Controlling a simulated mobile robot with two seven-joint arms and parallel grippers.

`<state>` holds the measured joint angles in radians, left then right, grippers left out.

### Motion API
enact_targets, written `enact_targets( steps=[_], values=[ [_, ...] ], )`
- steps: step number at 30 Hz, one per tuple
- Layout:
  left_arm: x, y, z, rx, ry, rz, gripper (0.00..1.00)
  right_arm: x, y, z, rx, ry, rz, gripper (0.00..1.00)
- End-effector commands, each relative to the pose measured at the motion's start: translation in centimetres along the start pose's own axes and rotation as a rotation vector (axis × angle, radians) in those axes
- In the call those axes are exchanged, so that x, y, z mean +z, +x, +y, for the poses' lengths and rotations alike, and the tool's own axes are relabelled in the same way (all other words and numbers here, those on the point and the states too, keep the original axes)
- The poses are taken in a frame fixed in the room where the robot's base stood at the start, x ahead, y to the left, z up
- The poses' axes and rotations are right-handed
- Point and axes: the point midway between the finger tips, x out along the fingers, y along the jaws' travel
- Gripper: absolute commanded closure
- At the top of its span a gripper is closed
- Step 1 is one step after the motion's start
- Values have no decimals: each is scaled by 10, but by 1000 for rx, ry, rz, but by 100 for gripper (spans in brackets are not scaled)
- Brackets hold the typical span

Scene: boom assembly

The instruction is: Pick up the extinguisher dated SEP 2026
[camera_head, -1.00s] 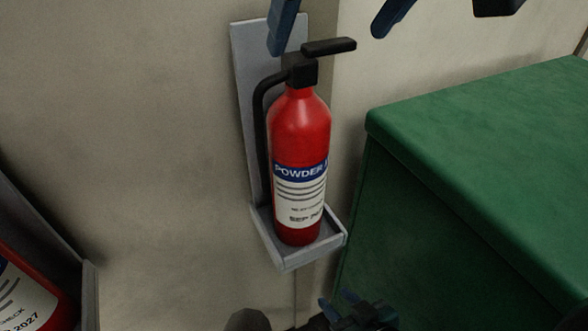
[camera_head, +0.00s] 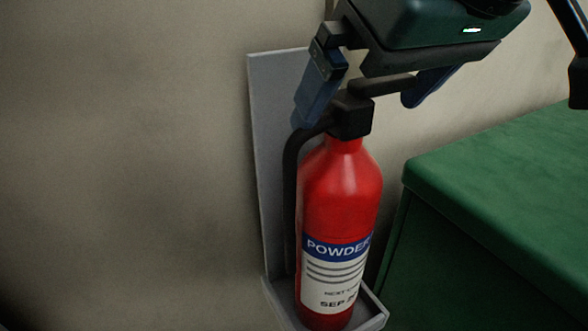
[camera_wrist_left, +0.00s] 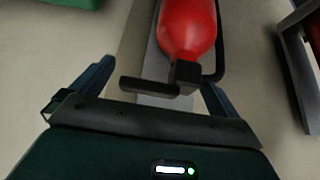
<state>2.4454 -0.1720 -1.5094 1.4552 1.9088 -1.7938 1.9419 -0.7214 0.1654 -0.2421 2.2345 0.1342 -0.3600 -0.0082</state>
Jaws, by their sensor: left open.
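A red extinguisher (camera_head: 340,200) stands upright in a grey wall bracket (camera_head: 275,130). Its label reads POWDER and SEP, with the year partly hidden at the curve. A black handle and hose are on top. My left gripper (camera_head: 372,92) is open at the handle, one blue finger on each side of the black valve head. In the left wrist view the extinguisher (camera_wrist_left: 187,28) and its black handle lie between the open fingers (camera_wrist_left: 155,88). Whether the fingers touch it cannot be told.
A green cabinet (camera_head: 500,170) stands to the right of the extinguisher; its corner also shows in the left wrist view (camera_wrist_left: 60,3). Another grey bracket (camera_wrist_left: 296,45) with something red is at the right edge of the wrist view. The wall at left is bare.

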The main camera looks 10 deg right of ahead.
Motion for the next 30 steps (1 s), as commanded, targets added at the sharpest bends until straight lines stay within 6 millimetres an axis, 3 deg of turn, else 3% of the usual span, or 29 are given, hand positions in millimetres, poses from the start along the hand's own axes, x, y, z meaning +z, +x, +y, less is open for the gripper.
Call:
enact_targets(
  steps=[30],
  values=[
    [-1,0,0,1,-1,1,82,2,0,1,1,-2,-5,64]
  ],
)
